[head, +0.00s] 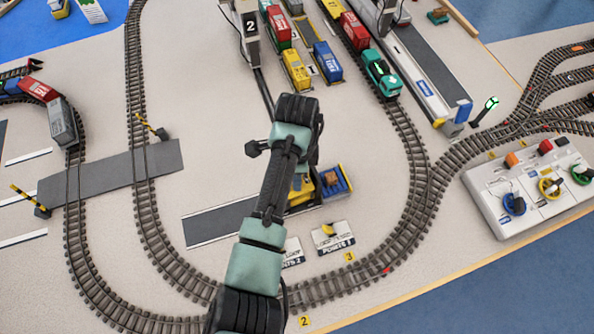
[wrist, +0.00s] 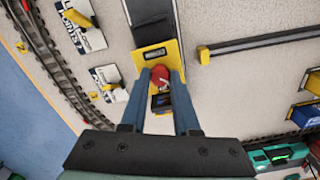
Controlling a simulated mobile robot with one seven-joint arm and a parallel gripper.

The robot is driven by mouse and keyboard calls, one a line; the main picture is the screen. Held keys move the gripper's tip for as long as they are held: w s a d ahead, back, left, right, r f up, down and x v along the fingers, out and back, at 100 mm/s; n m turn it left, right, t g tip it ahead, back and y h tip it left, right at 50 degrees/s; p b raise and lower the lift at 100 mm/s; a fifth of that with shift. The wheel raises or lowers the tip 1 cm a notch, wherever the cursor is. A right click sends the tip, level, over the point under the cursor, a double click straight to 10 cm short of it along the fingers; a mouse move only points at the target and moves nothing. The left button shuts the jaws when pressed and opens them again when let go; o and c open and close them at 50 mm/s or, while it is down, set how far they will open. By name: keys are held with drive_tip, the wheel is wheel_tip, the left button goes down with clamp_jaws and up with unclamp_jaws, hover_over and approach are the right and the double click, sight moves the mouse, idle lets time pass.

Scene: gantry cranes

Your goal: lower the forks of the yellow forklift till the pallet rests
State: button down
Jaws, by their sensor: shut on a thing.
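The yellow forklift (head: 301,192) stands at the right end of a grey road strip in the head view, partly hidden behind my arm. It also shows in the wrist view (wrist: 171,52). A blue platform (head: 343,188) with a brown load (head: 330,178) is at its right side; I cannot tell the pallet's height or whether it touches anything below. My gripper (wrist: 161,75) is over the forklift, its two fingers closed on a red knob (wrist: 160,73) on it. The fork area is mostly hidden by my fingers in the wrist view.
Two points cards (head: 333,238) lie in front of the forklift. Curved track (head: 420,205) runs around it on the right and front. Wagons (head: 326,62) stand behind. A white control panel (head: 530,185) with coloured knobs is at the right. Bare board lies behind the forklift.

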idle(0.3)
drive_tip(key=c, duration=0.6)
unclamp_jaws()
drive_tip(key=shift+c, duration=0.2)
wheel_tip(320, 180, up, 13)
drive_tip(key=p, duration=0.1)
drive_tip(key=shift+p, duration=0.35)
